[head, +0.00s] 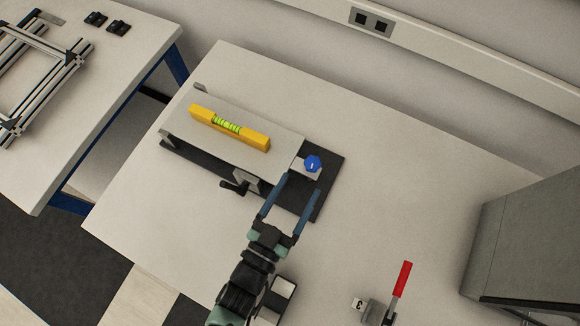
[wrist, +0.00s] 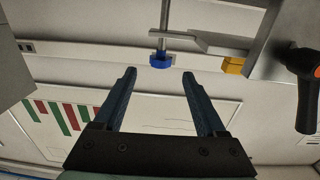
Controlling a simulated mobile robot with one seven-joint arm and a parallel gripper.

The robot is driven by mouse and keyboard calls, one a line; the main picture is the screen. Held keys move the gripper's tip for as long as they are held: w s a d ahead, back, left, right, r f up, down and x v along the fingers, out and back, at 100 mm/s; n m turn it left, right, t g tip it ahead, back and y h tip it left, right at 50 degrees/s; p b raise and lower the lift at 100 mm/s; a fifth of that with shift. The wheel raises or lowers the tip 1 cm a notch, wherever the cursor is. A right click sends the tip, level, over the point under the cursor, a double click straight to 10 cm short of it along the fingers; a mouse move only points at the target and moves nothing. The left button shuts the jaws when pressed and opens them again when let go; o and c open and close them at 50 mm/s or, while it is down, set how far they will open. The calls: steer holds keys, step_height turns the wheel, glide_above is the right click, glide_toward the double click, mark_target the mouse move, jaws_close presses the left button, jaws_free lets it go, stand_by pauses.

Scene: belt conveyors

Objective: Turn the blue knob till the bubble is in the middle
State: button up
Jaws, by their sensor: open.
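The blue knob (head: 313,163) sits at the right end of the grey plate (head: 235,135), over a dark base (head: 325,185). In the wrist view the knob (wrist: 161,60) is on a vertical screw, just past my fingertips and between their lines. A yellow spirit level (head: 256,139) lies on the plate, with a green vial (head: 227,126). The bubble's exact place is too small to tell. My gripper (head: 299,185) is open and empty, its two blue fingers pointing toward the knob and apart from it. A corner of the level (wrist: 233,66) shows in the wrist view.
A black clamp handle (head: 235,187) sticks out at the plate's front edge; its lever (wrist: 306,88) shows large at right in the wrist view. A red-handled toggle clamp (head: 402,279) stands front right, near a grey box (head: 520,240).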

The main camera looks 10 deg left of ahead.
steer(key=shift+v, duration=1.3)
